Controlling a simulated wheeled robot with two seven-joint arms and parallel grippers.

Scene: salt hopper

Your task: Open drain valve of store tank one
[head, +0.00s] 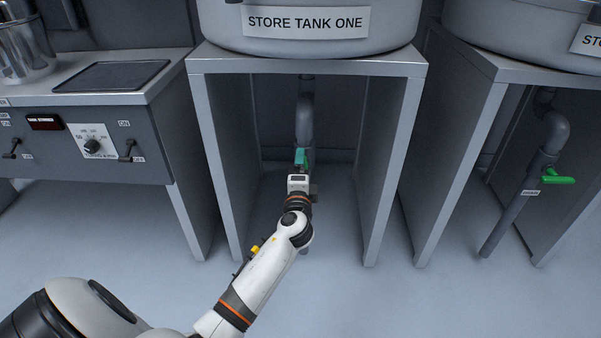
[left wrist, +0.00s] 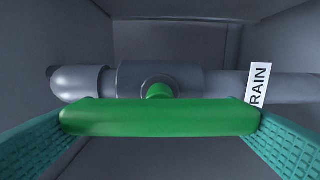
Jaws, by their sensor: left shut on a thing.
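The store tank one (head: 330,38) stands on a grey stand, with its drain pipe (head: 304,122) running down beneath it. My left gripper (head: 301,158) reaches under the tank in front of this pipe. In the left wrist view the green valve handle (left wrist: 160,118) lies lengthwise along the pipe (left wrist: 215,82), not across it. The teal fingers of my left gripper (left wrist: 160,135) are shut on the handle, one at each end. A label (left wrist: 259,88) reading "RAIN", partly hidden, is on the pipe. My arm hides much of the valve in the head view.
The stand's side panels (head: 213,150) flank my left arm. A second tank at the right has its own pipe with a green handle (head: 558,180) set across it. A control panel (head: 95,145) with knobs is at the left. The floor in front is clear.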

